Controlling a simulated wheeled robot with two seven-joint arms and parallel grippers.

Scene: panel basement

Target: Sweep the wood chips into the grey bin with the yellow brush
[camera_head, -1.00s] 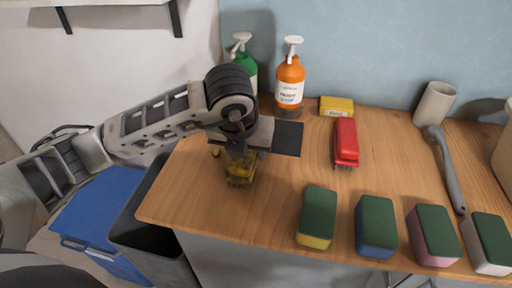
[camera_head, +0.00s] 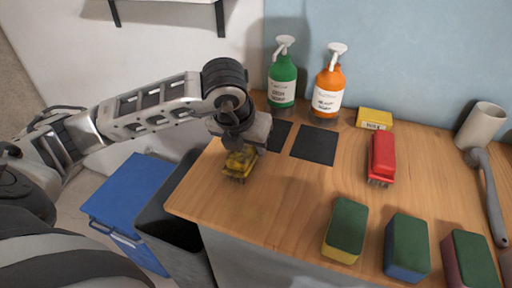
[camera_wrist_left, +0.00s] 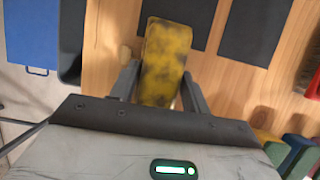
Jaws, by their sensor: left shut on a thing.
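My left gripper (camera_head: 240,150) is shut on the yellow brush (camera_head: 239,165), whose yellow body has dark stains. The brush is bristles down at the left part of the wooden table, near its left edge; I cannot tell whether the bristles touch the top. In the left wrist view the brush (camera_wrist_left: 166,62) sits between the two fingers. The grey bin (camera_head: 172,228) stands on the floor against the table's left side, its dark opening below the tabletop. My right gripper is not seen.
A blue bin (camera_head: 125,205) stands left of the grey bin. Green (camera_head: 282,85) and orange (camera_head: 327,95) bottles stand at the back beside dark squares (camera_head: 314,145). A red brush (camera_head: 382,157), a yellow box (camera_head: 374,118) and several sponges (camera_head: 346,228) occupy the right side.

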